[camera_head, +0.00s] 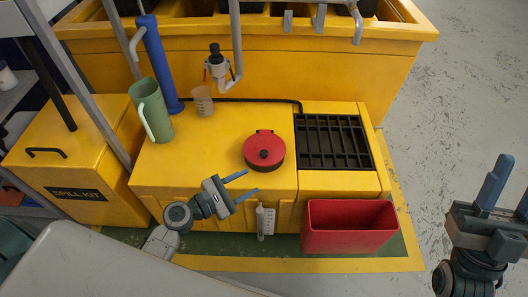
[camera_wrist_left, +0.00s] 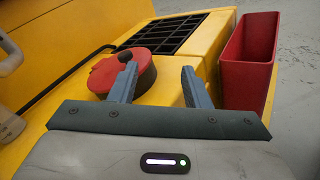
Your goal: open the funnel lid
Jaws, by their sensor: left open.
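The funnel (camera_head: 262,162) is a low, round, red piece on the yellow cabinet top. Its flat red lid (camera_head: 260,138) lies shut over it, with a small dark knob (camera_head: 264,154) towards the near side. In the left wrist view the lid (camera_wrist_left: 105,75) is ahead, partly hidden by the left finger in the picture. My left gripper (camera_head: 252,181) is open and empty, just short of the funnel on its near left side, apart from it. My right gripper (camera_head: 514,178) is open and empty at the far right, over the floor.
A black grate (camera_head: 332,142) lies right of the funnel. A red bin (camera_head: 348,227) is at the front right. A green jug (camera_head: 150,110), a small beaker (camera_head: 202,101) and a blue cylinder (camera_head: 160,65) stand at the back left. A grey tap pipe (camera_head: 236,45) hangs behind.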

